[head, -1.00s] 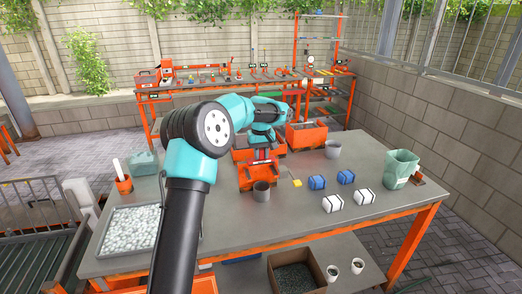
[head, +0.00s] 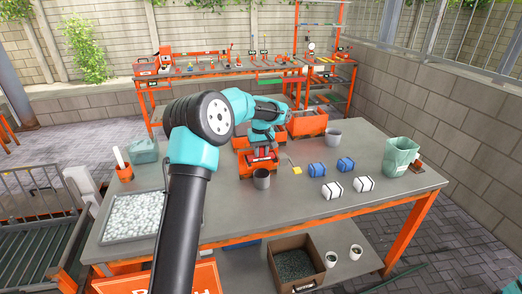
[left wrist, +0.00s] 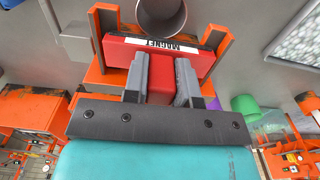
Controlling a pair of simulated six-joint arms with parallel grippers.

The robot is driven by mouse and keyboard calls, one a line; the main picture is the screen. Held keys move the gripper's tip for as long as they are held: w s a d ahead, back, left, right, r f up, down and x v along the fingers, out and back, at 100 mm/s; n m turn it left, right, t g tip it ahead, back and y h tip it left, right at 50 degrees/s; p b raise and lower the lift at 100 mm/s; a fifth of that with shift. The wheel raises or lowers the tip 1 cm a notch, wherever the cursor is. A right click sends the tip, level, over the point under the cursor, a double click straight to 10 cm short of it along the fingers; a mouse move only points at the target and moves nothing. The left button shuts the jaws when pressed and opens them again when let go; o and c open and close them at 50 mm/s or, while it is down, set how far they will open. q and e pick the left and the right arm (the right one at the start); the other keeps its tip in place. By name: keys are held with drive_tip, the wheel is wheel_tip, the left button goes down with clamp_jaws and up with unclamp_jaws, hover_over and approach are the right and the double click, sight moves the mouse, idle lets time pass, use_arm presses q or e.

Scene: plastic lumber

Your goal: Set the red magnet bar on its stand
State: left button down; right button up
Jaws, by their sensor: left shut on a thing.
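The red magnet bar (left wrist: 172,55) carries a white MAGNET label. My left gripper (left wrist: 163,78) is shut on its red block-shaped grip in the left wrist view. The bar lies between the upright posts of the orange stand (left wrist: 218,38), close to them; whether it rests on the stand I cannot tell. In the head view, my left gripper (head: 263,146) points down over the orange stand (head: 258,170), and the arm hides part of this spot. My right gripper is not in view.
Blue blocks (head: 316,170) and white blocks (head: 332,190) lie to the right. A tray of white pebbles (head: 135,215) is at left, an orange bin (head: 308,124) behind. The table's front right is clear.

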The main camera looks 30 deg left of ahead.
use_arm(q)
drive_tip(key=c, duration=0.8)
unclamp_jaws()
drive_tip(key=shift+c, duration=0.2)
wheel_tip(320, 180, up, 17)
drive_tip(key=shift+r, duration=0.2)
idle(0.5)
